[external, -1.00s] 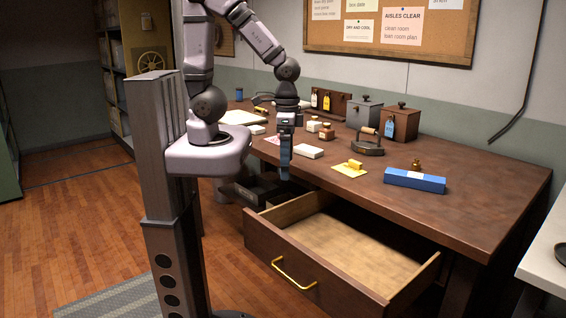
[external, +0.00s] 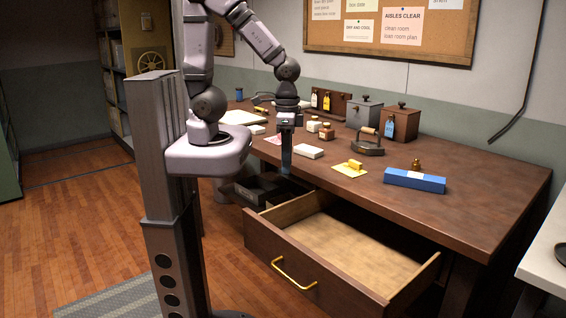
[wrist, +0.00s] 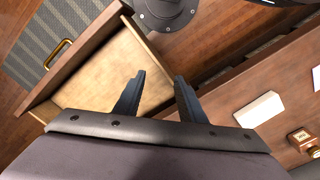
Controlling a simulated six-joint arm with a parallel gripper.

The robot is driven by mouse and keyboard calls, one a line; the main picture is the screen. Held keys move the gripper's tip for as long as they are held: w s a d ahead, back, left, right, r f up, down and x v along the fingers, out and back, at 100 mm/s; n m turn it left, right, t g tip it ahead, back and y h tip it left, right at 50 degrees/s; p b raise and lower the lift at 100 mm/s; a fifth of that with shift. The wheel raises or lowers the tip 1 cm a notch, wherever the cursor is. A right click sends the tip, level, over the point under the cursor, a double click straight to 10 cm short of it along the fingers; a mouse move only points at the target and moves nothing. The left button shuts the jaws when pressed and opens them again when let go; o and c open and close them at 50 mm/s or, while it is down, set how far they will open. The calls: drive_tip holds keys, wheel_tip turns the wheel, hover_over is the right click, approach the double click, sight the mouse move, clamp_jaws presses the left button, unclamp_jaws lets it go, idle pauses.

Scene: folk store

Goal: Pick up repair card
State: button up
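My gripper (external: 286,168) points down in front of the desk's front edge, near the back left corner of the open drawer. In the wrist view my gripper (wrist: 157,88) has its two fingers apart with nothing between them. I cannot tell which of these is the repair card.
The open wooden drawer (external: 350,248) looks empty. The desk's right front is clear.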

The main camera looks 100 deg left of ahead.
sight(354, 161)
drive_tip(key=shift+r, duration=0.1)
